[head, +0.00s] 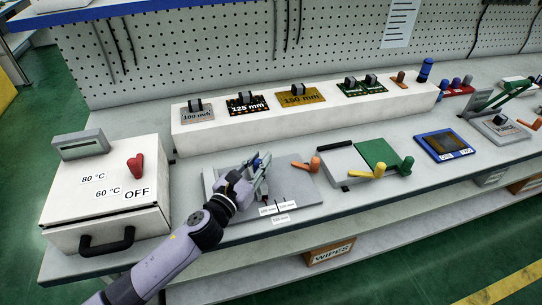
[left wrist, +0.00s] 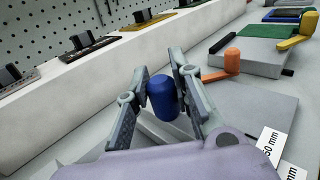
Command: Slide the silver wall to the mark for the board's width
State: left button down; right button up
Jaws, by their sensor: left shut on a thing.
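My left gripper (head: 262,163) is over the grey fixture plate (head: 305,190) and is shut on a blue knob (left wrist: 163,98). In the left wrist view its fingers (left wrist: 155,95) stand on either side of the knob. The silver wall under the knob is mostly hidden by my gripper; a pale bar (left wrist: 160,130) shows below it. White width labels (head: 280,219) lie at the plate's front edge; one reads 150 mm in the left wrist view (left wrist: 270,143), and the others are hard to read. My right gripper is not in view.
Boards marked 125 mm (head: 247,107) and 150 mm (head: 299,97) sit on the white ledge (head: 300,120) behind. A white oven box (head: 105,190) stands left. An orange lever (head: 308,164) and a yellow lever (head: 367,172) are to the right.

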pick_arm(q)
jog(key=c, duration=1.4)
grip_release()
jog(key=shift+o, duration=0.2)
jog(key=v, duration=1.2)
